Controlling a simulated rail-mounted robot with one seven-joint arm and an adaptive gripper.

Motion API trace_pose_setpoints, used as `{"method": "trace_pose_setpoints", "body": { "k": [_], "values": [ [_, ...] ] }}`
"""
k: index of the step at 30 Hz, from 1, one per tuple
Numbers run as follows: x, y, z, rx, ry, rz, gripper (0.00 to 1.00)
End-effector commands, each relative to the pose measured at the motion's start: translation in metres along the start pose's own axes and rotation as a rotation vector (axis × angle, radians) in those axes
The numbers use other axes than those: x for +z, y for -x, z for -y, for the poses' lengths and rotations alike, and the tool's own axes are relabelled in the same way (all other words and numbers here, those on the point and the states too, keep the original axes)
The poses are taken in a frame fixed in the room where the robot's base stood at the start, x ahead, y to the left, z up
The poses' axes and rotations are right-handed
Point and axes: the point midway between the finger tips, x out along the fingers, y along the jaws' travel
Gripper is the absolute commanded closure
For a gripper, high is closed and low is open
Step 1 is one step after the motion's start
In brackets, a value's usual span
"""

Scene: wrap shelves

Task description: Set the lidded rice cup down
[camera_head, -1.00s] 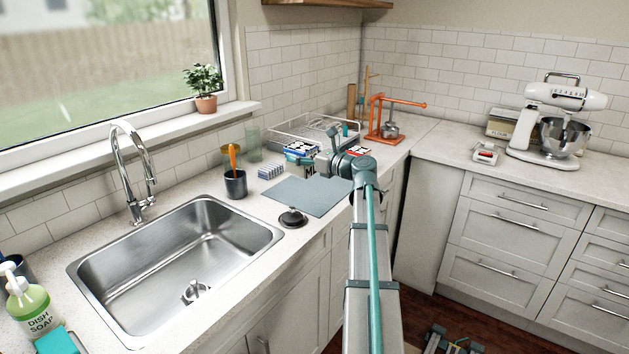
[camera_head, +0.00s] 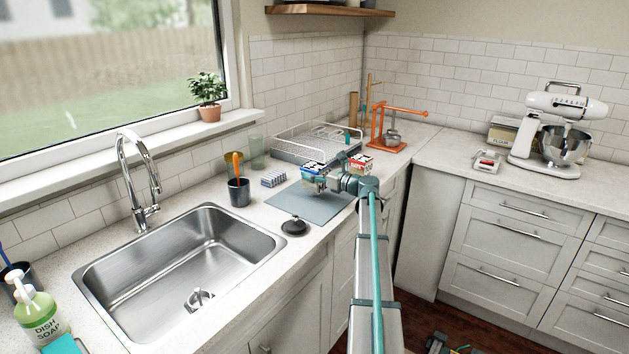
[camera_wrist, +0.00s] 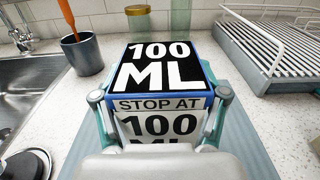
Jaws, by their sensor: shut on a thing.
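My gripper (camera_head: 318,184) is shut on the lidded rice cup (camera_head: 312,169), a boxy thing with blue edges. In the wrist view, the cup (camera_wrist: 160,68) has a black top reading "100 ML" and a white front reading "STOP AT 100 ML". The two fingers of my gripper (camera_wrist: 160,108) press its left and right sides. The cup looks level, over the grey-blue mat (camera_head: 308,208) on the counter. Its underside is hidden, so I cannot tell whether it touches the mat.
A wire dish rack (camera_head: 300,150) stands behind, and a red-and-white box (camera_head: 360,163) is right of the cup. Left are a blue-white block (camera_head: 273,178) and a dark cup with an orange handle (camera_head: 238,190). A black round lid (camera_head: 294,227) lies near the sink (camera_head: 140,260).

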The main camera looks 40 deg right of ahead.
Motion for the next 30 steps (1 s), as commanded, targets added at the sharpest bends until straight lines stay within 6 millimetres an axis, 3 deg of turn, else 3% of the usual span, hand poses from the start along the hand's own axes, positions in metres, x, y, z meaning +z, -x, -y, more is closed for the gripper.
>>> {"method": "trace_pose_setpoints", "body": {
  "k": [8, 20, 21, 24, 30],
  "values": [
    [-0.031, -0.001, 0.003, 0.000, -0.001, 0.000, 0.74],
    [-0.037, -0.001, 0.003, 0.000, -0.001, 0.001, 0.74],
    [-0.037, -0.001, 0.003, 0.000, -0.001, 0.000, 0.21],
    [-0.037, -0.001, 0.003, 0.000, 0.000, 0.000, 0.04],
    [-0.037, -0.001, 0.003, 0.000, 0.000, 0.000, 0.03]
  ]
}}
